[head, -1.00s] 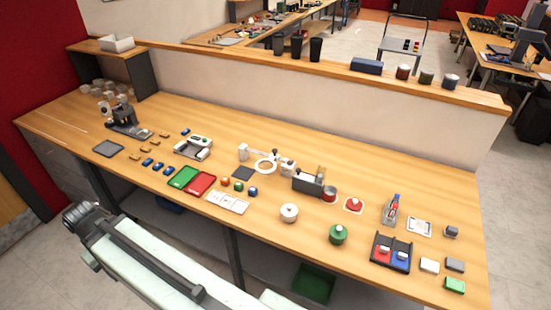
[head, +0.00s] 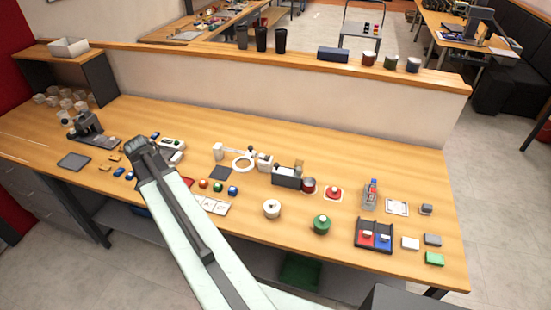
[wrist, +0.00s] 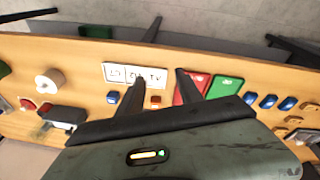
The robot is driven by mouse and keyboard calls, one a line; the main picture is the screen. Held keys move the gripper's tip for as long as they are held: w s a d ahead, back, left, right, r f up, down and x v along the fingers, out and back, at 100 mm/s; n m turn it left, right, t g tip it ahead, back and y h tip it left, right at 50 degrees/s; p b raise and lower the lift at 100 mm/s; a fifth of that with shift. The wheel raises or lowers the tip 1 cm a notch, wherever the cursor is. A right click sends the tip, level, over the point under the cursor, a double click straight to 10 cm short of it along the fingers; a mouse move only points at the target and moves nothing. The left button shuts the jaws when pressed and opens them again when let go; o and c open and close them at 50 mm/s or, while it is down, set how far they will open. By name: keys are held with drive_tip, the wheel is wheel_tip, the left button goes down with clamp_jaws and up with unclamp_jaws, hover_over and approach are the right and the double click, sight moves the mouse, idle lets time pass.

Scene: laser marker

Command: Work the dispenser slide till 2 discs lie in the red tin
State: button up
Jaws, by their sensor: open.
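The dark dispenser (head: 286,178) stands mid-bench in the head view, with a lighter upright part on top. The red tin (head: 308,186) stands close at its right end. The discs and the tin's inside are too small to make out. In the wrist view the dispenser (wrist: 64,117) is at the left, with the tin (wrist: 44,109) beside it. My gripper (wrist: 160,75) is open and empty, its two fingers apart above the white card and the red tray, well away from the dispenser. In the head view my arm covers part of the trays, and the fingers cannot be made out.
A white round pot (head: 271,208) stands in front of the dispenser, and a green knobbed pot (head: 321,224) to its right. A ring-shaped stand (head: 243,161) is just left. A red knobbed piece (head: 333,193) lies right of the tin. A low wall (head: 200,75) runs behind.

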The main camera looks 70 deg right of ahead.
drive_tip(key=s+d+r+m+g+p, duration=0.1)
drive_tip(key=s+d+m, duration=0.4)
drive_tip(key=d, duration=0.4)
drive_tip(key=s+d+r+m, duration=0.2)
drive_tip(key=s+d, duration=0.5)
drive_tip(key=d, duration=0.2)
drive_tip(key=m+g+h, duration=0.1)
drive_tip(key=m, duration=0.5)
approach(276, 164)
drive_tip(key=shift+g, duration=0.3)
drive_tip(key=b+x, duration=0.4)
drive_tip(key=x, duration=0.1)
drive_tip(key=b+x, duration=0.2)
drive_tip(key=x, duration=0.1)
drive_tip(key=shift+w+f+b, duration=0.2)
drive_tip(key=shift+f+b, duration=0.1)
drive_tip(key=shift+b, duration=0.05)
drive_tip(key=shift+r, duration=0.15)
clamp_jaws()
